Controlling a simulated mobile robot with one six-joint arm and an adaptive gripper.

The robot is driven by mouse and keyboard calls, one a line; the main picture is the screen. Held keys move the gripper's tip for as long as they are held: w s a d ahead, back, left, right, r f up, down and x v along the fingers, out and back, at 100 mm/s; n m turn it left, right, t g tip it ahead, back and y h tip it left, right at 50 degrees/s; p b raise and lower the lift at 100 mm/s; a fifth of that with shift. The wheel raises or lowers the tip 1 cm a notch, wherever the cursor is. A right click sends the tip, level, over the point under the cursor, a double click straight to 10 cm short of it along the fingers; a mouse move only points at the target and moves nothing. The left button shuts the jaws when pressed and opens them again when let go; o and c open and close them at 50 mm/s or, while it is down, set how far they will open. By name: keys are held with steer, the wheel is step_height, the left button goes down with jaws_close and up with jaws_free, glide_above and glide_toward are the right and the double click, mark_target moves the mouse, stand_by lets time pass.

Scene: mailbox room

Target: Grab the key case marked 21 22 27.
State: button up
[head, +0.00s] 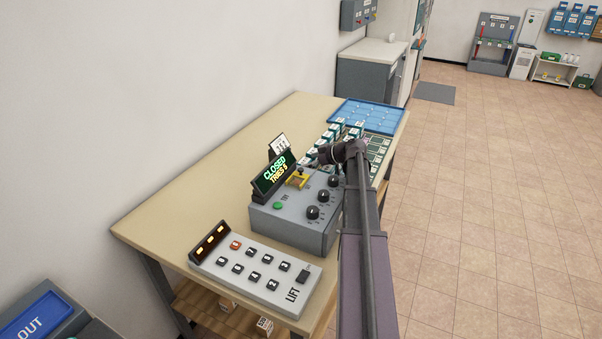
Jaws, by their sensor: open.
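Several small teal-and-white cases (338,127) stand in rows on the table, behind and left of my arm's end. Their markings are too small to read, so I cannot tell which one is marked 21 22 27. My gripper (322,157) is at the arm's far end, beside the cases and above the back of the grey control box. It is small and dark here, and open. The arm hides part of the case rows. I see nothing held in it.
The grey control box (290,222) has knobs and a display (273,174) reading CLOSED TRIES 5. A white card stands behind it. A LIFT keypad (254,268) lies in front. A blue tray (367,115) is at the table's far end. The table's left side is bare.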

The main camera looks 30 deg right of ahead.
steer(key=shift+w+a+f, duration=0.3)
steer(key=shift+w, duration=0.15)
steer(key=c, duration=1.1)
